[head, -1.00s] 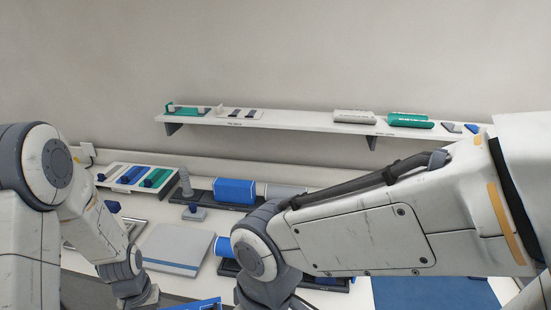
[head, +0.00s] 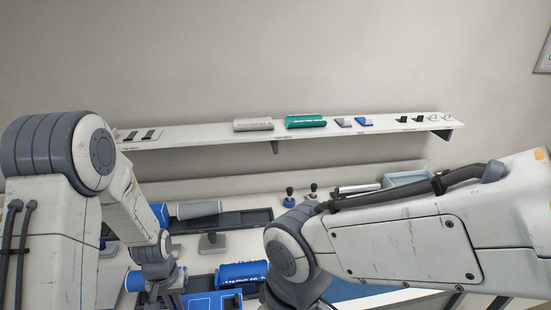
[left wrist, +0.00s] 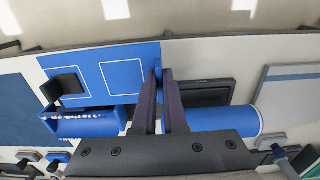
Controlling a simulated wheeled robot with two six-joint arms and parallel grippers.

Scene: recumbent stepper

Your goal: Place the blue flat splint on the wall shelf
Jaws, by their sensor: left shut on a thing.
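The left gripper (left wrist: 164,74) is shut in the left wrist view, its dark fingers close together above the worktop. A thin blue edge shows at its fingertips; this appears to be the blue flat splint (left wrist: 158,68), seen nearly edge-on and mostly hidden by the fingers. In the head view the left arm reaches down at the left, and the held piece cannot be made out there. The wall shelf (head: 205,134) runs along the back wall, above and beyond the gripper. The right arm crosses the right side; its gripper is out of view.
The shelf holds a white roll (head: 253,124), a green roll (head: 306,121), grey and blue wedges (head: 364,122) and small black pieces, with gaps between.

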